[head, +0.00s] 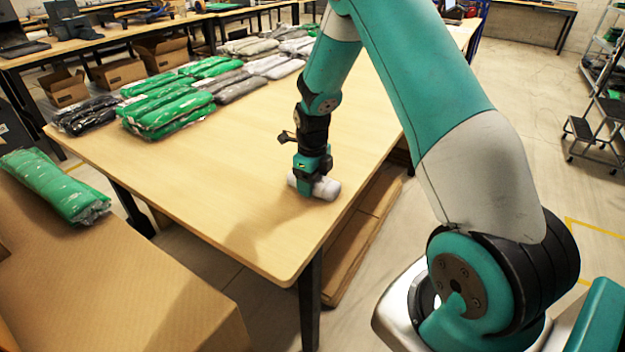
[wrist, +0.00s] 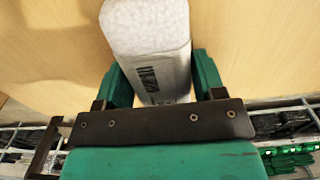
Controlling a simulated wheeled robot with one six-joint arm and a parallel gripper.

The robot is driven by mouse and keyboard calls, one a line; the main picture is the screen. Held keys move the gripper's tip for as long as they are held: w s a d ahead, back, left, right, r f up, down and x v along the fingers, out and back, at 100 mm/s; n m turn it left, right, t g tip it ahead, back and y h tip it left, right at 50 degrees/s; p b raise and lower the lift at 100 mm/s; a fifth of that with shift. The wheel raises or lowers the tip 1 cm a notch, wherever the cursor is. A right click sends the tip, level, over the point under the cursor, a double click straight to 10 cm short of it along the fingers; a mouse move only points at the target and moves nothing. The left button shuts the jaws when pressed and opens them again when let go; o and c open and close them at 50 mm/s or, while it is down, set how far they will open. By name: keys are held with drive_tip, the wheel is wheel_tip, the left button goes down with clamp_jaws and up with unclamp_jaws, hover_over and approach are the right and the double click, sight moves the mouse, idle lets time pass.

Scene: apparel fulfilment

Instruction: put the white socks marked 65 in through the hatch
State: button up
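The white socks (head: 327,188) are a small pale roll at the right side of the wooden table, low at the tabletop. In the wrist view the white roll (wrist: 148,28) fills the space between my fingers and carries a dark printed barcode label. I cannot read a 65 on it. My gripper (head: 314,184) points down over the roll, which sticks out on both sides. In the wrist view my gripper's green fingers (wrist: 163,80) lie against both sides of the roll, so it looks shut on it. I cannot tell whether the roll still touches the table. No hatch shows.
Green bagged garments (head: 168,112), grey packs (head: 240,88) and a black pack (head: 88,115) lie along the table's (head: 230,165) far left. A carton (head: 110,270) with a green pack (head: 55,187) on it stands front left. The table's front middle is clear.

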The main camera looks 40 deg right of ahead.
drive_tip(key=o, duration=0.3)
wheel_tip(320, 180, up, 12)
drive_tip(key=s+a+r+n, duration=0.3)
drive_tip(key=a+r+n, duration=0.2)
drive_tip(key=a+n, duration=0.4)
drive_tip(key=s+a+r+n+y, duration=0.2)
drive_tip(key=s+a+r+n, duration=0.1)
drive_tip(key=s+a+n, duration=0.5)
drive_tip(key=s+a+r+n+y, duration=0.2)
drive_tip(key=s+a+r+n, duration=0.2)
drive_tip(key=s+a+n, duration=0.4)
drive_tip(key=s+n, duration=0.6)
drive_tip(key=n, duration=0.8)
drive_tip(key=shift+s+r+p, duration=0.2)
drive_tip(key=shift+s+p, duration=0.1)
drive_tip(key=shift+s, duration=0.1)
